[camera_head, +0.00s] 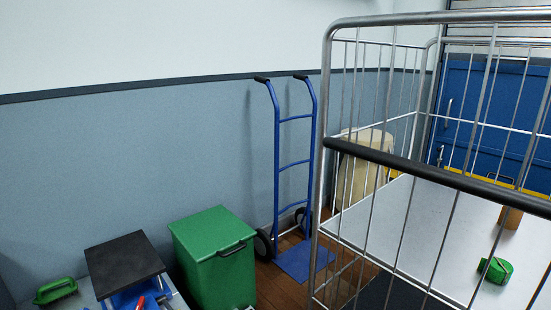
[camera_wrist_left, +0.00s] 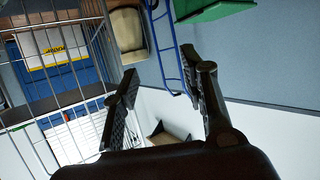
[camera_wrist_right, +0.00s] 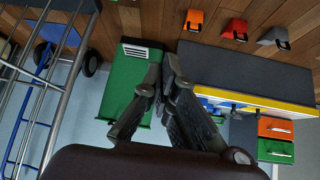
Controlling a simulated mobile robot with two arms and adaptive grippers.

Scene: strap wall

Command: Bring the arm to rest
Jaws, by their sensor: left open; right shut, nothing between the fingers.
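My left gripper (camera_wrist_left: 165,88) shows in the left wrist view with its two dark fingers spread apart. Nothing is between them. My right gripper (camera_wrist_right: 165,75) shows in the right wrist view with its fingertips together and nothing held. Neither gripper shows in the head view. In the right wrist view the fingers stand in front of a green bin (camera_wrist_right: 122,85) and a dark-topped bench (camera_wrist_right: 240,75). I see no contact with either.
A wire cage trolley (camera_head: 372,155) fills the right side, holding a green item (camera_head: 495,270). A blue hand truck (camera_head: 295,165) leans at the wall beside the green bin (camera_head: 215,250). Orange, red and grey bins (camera_wrist_right: 236,29) sit on the wooden floor.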

